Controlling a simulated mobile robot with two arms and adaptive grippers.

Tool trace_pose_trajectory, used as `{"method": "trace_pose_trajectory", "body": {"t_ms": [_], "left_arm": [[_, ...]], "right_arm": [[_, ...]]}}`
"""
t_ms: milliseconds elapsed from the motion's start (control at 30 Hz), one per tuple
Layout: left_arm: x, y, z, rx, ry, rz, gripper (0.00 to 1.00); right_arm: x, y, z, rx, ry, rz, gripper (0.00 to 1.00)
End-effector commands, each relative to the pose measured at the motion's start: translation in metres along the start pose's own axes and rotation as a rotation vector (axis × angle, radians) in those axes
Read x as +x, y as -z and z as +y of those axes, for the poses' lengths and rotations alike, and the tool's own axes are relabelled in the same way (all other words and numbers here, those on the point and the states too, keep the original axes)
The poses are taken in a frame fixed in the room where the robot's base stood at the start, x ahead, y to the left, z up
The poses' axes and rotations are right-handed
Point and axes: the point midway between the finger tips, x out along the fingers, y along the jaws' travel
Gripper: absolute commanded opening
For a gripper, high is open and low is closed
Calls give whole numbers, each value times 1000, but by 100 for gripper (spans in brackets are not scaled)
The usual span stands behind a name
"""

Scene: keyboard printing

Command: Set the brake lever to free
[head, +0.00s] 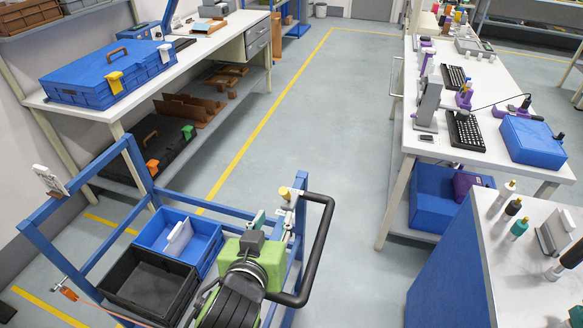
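A blue-framed cart (93,187) stands at the lower left, with a black curved push handle (325,240) on its right side. A small lever with a yellow knob (284,192) stands upright by the top of this handle; I take it for the brake lever. Its lower part is partly hidden, and I see no marking of its positions. My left gripper (272,227), on a green and black arm, is just below and left of the knob. Its fingers appear apart, with nothing seen held between them. I cannot tell whether a finger touches the lever. My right gripper is not in view.
The cart carries a blue bin (178,223) with a white object inside, and a black bin (150,284). A workbench with a blue case (100,75) is at upper left. Benches with keyboards (465,132) stand at right. The grey aisle floor (310,125) between is clear.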

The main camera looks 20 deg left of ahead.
Motion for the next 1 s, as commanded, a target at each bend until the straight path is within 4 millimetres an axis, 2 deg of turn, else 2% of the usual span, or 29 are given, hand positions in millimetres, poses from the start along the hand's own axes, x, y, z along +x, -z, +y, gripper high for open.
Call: {"method": "trace_pose_trajectory", "body": {"t_ms": [133,233,700,833,1000], "left_arm": [[4,1,0,0,0,0,32],[15,2,1,2,0,2,32],[106,2,0,3,1,1,32],[123,1,0,1,0,0,32],[135,1,0,0,0,0,32]], "right_arm": [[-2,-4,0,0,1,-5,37],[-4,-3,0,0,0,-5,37],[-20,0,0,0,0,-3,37],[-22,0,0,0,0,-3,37],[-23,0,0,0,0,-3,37]]}}
